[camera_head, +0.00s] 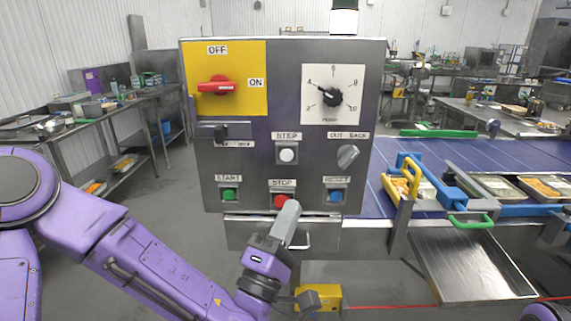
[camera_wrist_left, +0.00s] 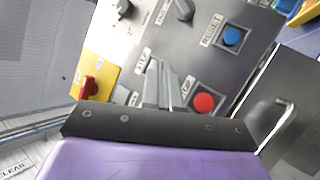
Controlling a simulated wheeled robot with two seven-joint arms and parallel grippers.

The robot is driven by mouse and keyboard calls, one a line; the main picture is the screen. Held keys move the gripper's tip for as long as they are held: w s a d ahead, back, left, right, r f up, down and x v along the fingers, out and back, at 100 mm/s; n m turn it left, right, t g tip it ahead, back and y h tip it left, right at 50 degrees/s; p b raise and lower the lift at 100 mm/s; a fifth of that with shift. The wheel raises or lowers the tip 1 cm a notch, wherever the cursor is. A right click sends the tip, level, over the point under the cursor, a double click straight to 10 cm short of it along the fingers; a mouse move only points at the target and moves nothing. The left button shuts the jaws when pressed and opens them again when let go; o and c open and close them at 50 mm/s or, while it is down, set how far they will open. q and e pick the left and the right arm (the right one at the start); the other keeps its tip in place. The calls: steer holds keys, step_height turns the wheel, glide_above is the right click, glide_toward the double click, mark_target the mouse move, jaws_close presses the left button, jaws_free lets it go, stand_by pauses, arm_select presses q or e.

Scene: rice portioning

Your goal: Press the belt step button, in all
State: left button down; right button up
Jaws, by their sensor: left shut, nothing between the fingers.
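The control panel (camera_head: 240,140) stands upright in front of me. Its white button labelled STEP (camera_head: 287,155) sits in the middle of the panel. The red STOP button (camera_head: 280,201) is below it, and also shows in the left wrist view (camera_wrist_left: 203,103). The green START button (camera_head: 229,195) is at lower left and the blue RESET button (camera_head: 336,196) at lower right. My left gripper (camera_head: 290,206) is shut and empty, its tip in front of the panel's lower part, just right of STOP and below STEP. I cannot tell whether it touches the panel. My right gripper is not in view.
A red rotary switch (camera_head: 217,86) on a yellow plate and a dial (camera_head: 332,95) sit above the buttons. A blue conveyor belt (camera_head: 480,155) with food trays (camera_head: 497,187) runs to the right. A metal handle (camera_head: 300,241) sticks out below the panel.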

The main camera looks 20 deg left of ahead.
mark_target(287, 154)
arm_select(q)
steer(key=r, duration=0.1)
steer(key=s+r+n+t, duration=0.1)
steer(key=r, duration=0.1)
steer(key=r+n+t, duration=0.1)
steer(key=r, duration=0.1)
steer(key=shift+s+a+r+y, duration=0.15)
steer(key=shift+s+a+y, duration=0.1)
steer(key=shift+s+y, duration=0.1)
steer(key=shift+w, duration=0.1)
steer(key=w+p, duration=0.1)
steer(key=w, duration=0.1)
steer(key=w+a+p, duration=0.1)
steer(key=w+p, duration=0.1)
steer(key=w, duration=0.1)
steer(key=w+a+p, duration=0.1)
steer(key=w, duration=0.2)
steer(key=shift+w+a, duration=0.15)
steer(key=shift+a, duration=0.05)
steer(key=shift+w, duration=0.1)
stand_by(1.4)
steer(key=shift+w+a, duration=0.15)
steer(key=shift+w, duration=0.2)
